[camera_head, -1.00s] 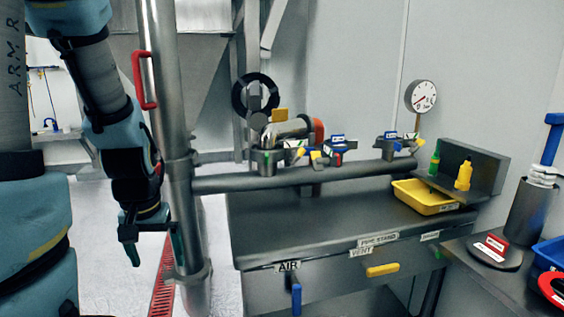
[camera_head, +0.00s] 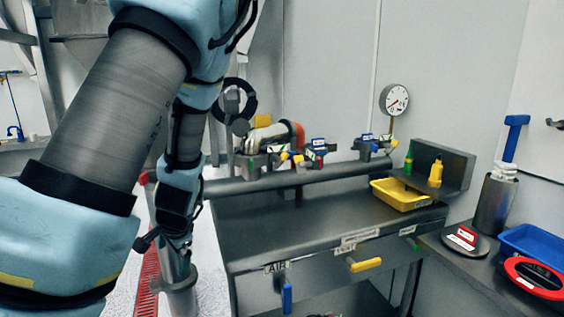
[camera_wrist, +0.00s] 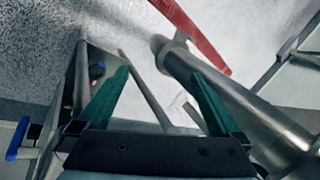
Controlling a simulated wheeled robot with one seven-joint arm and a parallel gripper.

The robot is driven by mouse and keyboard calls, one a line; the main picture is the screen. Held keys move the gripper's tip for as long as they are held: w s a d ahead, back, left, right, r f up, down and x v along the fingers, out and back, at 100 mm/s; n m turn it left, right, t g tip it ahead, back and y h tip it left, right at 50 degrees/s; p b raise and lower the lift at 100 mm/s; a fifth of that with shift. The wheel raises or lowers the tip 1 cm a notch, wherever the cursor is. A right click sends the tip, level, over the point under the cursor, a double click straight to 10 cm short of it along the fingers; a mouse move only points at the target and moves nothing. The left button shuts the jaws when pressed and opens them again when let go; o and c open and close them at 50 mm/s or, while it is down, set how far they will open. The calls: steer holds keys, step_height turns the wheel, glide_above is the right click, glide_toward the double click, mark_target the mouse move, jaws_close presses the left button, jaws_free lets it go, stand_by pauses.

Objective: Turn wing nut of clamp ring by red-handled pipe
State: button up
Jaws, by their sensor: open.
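My gripper (camera_wrist: 161,76) is open and empty, its two green fingers spread apart in the wrist view. A grey metal pipe (camera_wrist: 245,108) runs diagonally past the right finger, with a collar (camera_wrist: 172,52) near its far end. In the head view my arm hides most of the upright pipe (camera_head: 181,299). A small red piece (camera_head: 147,177), perhaps its handle, shows beside my arm. I cannot make out a clamp ring's wing nut by this pipe in either view.
A horizontal pipe (camera_head: 232,187) crosses above the grey bench (camera_head: 290,224), carrying several clamp-like fittings (camera_head: 317,151). A yellow tray (camera_head: 400,196) stands on the bench's right. A red floor grating (camera_wrist: 190,28) shows in the wrist view. A blue tray (camera_head: 535,246) sits far right.

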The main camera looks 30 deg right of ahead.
steer(key=w+d+r+m+t, duration=0.1)
steer(key=d+r+m+t, duration=0.1)
steer(key=d, duration=0.3)
steer(key=w+d+r+m+t+h, duration=0.1)
steer(key=w+d+r+m+t, duration=0.1)
steer(key=d+r+m, duration=0.1)
steer(key=w+d+r+m+t+h+p, duration=0.1)
steer(key=d+r+m, duration=0.1)
steer(key=d+m, duration=0.2)
steer(key=shift+w+d+r+m+t, duration=0.1)
steer(key=shift+d+m+t, duration=0.1)
steer(key=shift+d, duration=0.45)
steer(key=shift+w+d+r+m+t, duration=0.1)
steer(key=shift+d+m+t, duration=0.1)
steer(key=shift+d, duration=0.45)
steer(key=s+d+r+m+t+h, duration=0.25)
steer(key=d+r+m, duration=0.2)
steer(key=d, duration=0.35)
steer(key=m+h, duration=0.3)
steer(key=m, duration=0.1)
glide_toward(283, 162)
steer(key=p+x, duration=0.3)
steer(key=x, duration=0.4)
steer(key=shift+w+p, duration=0.1)
steer(key=shift+p, duration=0.25)
steer(key=shift+x, duration=0.8)
steer(key=shift+f, duration=0.1)
